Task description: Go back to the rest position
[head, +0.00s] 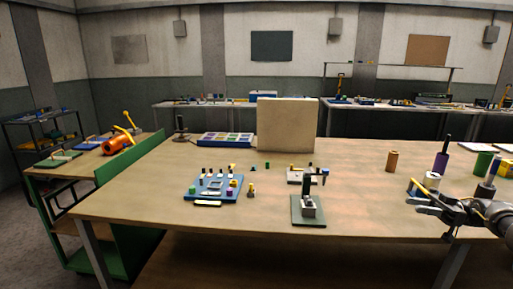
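My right gripper (421,197) reaches in from the right edge, over the front right part of the wooden table (370,200). Its two fingers point left with a gap between them, and I see nothing held there. A white roll (431,181) shows just behind the fingers; whether they touch cannot be told. My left gripper is not in view.
A purple cylinder (440,163), a brown cylinder (391,161) and a green cylinder (482,164) stand near my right arm. A small press (308,207), a blue tray (208,193) and an upright beige panel (287,125) stand further left. The table between press and gripper is clear.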

